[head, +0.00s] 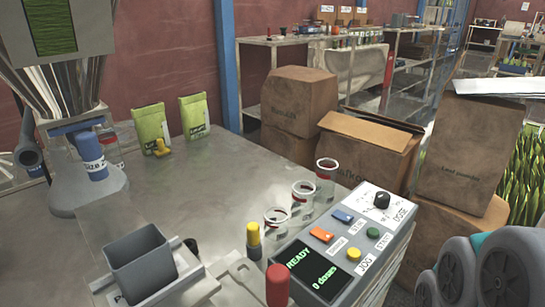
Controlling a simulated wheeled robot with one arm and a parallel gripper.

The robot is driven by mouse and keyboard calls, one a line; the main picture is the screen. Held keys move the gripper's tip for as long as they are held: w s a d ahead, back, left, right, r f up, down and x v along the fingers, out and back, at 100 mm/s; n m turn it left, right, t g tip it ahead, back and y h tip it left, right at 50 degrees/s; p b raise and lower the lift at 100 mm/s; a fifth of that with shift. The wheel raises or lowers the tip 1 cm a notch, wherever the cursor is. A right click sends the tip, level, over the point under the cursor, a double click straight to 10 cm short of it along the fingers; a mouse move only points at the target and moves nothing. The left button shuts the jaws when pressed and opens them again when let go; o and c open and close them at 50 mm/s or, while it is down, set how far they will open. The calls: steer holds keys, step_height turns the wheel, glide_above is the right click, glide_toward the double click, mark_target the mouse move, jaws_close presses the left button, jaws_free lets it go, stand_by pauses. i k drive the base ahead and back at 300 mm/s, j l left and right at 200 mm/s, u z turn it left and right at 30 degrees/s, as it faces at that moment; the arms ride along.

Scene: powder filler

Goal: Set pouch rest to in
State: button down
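No part is labelled as the pouch rest. A grey square open-topped holder (140,262) sits on a slide-like bracket at the lower left and may be it; I cannot tell whether it is in or out. A yellow-topped knob (253,234) and a red-topped handle (277,285) stand beside the control panel (350,245), whose display (313,271) reads "READY 0 doses". My gripper is not in view. Grey rounded links at the lower right look like my arm.
Several glass jars (303,197) stand behind the panel. The bench's middle (220,185) is clear. Brown boxes (365,150) and sacks stand beyond its right edge.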

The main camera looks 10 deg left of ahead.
mark_target(195, 284)
steer(key=u, duration=1.9)
